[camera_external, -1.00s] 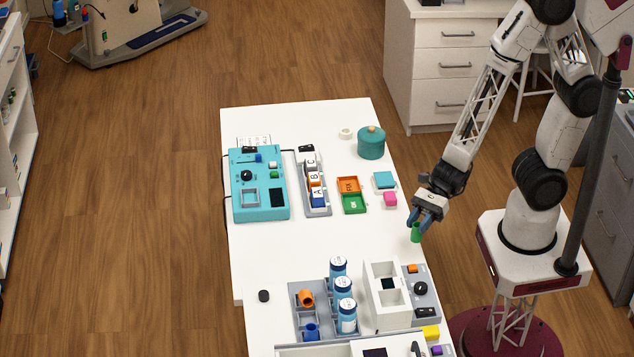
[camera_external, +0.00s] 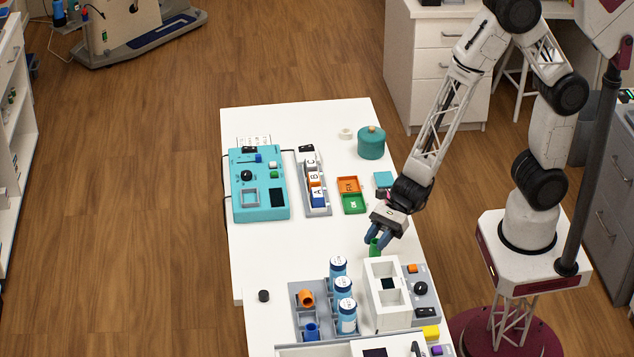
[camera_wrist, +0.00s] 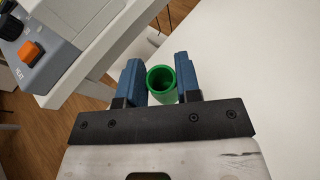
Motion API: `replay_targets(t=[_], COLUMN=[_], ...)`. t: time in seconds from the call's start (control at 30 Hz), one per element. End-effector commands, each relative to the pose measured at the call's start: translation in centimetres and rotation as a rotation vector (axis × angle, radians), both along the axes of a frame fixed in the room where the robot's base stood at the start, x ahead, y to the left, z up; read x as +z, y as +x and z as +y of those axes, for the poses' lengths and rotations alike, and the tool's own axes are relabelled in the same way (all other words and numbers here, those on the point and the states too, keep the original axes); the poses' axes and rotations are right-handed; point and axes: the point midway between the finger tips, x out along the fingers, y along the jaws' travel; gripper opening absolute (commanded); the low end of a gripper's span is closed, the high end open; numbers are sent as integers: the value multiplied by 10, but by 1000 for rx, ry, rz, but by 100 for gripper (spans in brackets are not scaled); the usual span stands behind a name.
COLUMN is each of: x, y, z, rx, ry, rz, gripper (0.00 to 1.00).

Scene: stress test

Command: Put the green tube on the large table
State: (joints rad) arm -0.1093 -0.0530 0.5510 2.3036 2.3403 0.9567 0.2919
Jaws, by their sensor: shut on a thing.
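My gripper (camera_external: 376,242) is shut on the green tube (camera_external: 375,250). In the wrist view the tube (camera_wrist: 162,84) sits between the two blue fingers (camera_wrist: 160,80), its open round end facing the camera. In the external view the tube hangs below the fingers, just behind the white box. Whether it touches the surface below cannot be told. The large table (camera_external: 345,237) is the long white table, and its bare top (camera_wrist: 265,70) also shows on the right in the wrist view.
The white box with openings (camera_external: 385,310) stands close in front of my gripper. A teal panel (camera_external: 260,185), letter blocks (camera_external: 315,183) and trays (camera_external: 352,203) stand farther back. The table's middle is clear.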

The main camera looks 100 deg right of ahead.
Motion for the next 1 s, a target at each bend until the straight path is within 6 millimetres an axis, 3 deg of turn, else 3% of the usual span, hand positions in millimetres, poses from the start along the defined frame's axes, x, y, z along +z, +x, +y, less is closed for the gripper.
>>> replay_targets(t=[0.3, 0.7, 1.0], x=[-2, -4, -25], y=[23, 23, 23], z=[6, 6, 6], rx=[0, 0, 0], ry=[-1, 0, 0], rz=[-1, 0, 1], gripper=[1, 1, 1])
